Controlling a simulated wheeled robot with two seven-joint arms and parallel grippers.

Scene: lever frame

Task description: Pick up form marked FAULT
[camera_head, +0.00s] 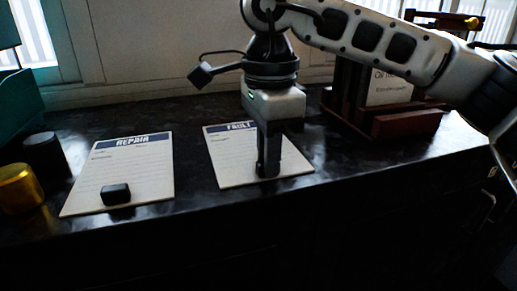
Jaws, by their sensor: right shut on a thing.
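The form marked FAULT (225,160) is a pale sheet with a blue header, on the dark counter in the middle of the head view. My right gripper (268,170) points down over its lower middle and is shut at the sheet. The fingers hide the spot they grip, so a grip block there cannot be made out clearly. The form marked REPAIR (118,170) lies to the left, with a small black block (116,194) on its lower part. My left gripper is not in view.
A yellow cylinder (18,188) and a dark cylinder (45,155) stand at the far left, beside a teal thing (20,100). A reddish-brown stand (405,124) with a white card (388,88) is at the back right. The dark counter (192,180) is bare between the forms.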

